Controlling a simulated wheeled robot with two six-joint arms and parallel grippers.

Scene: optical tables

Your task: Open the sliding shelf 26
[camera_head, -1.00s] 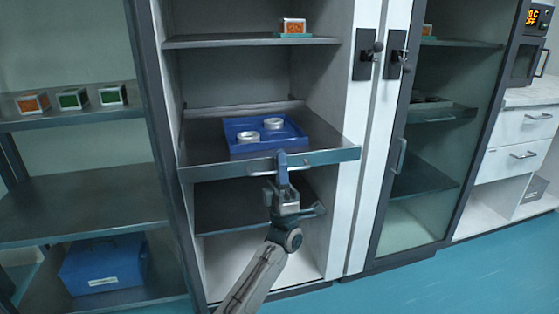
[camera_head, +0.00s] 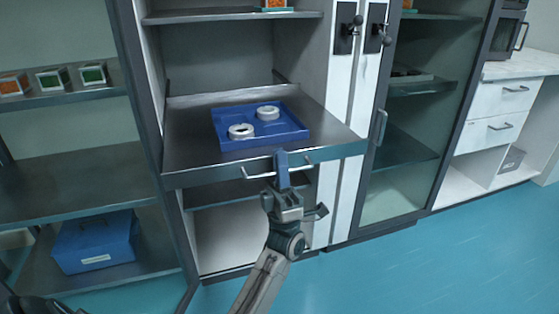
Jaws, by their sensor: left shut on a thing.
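The sliding shelf (camera_head: 190,152) is a grey metal tray at mid height in the open cabinet, and it is pulled well out past the cabinet front. A thin bar handle (camera_head: 256,176) runs along its front edge. My left gripper (camera_head: 283,168) is shut on the handle near its middle, with its blue fingers upright against the shelf front. The fingers hide part of the handle. A blue tray (camera_head: 228,145) holding two white ring-shaped parts (camera_head: 267,113) rests on the shelf. My right gripper is not in view.
A fixed shelf (camera_head: 220,17) is above, and another shelf (camera_head: 215,193) lies below. To the right stand black door latches (camera_head: 345,40) and a glass-doored cabinet (camera_head: 400,180). A left rack holds small boxes (camera_head: 52,79) and a blue case (camera_head: 95,242). Blue floor (camera_head: 450,260) is clear at right.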

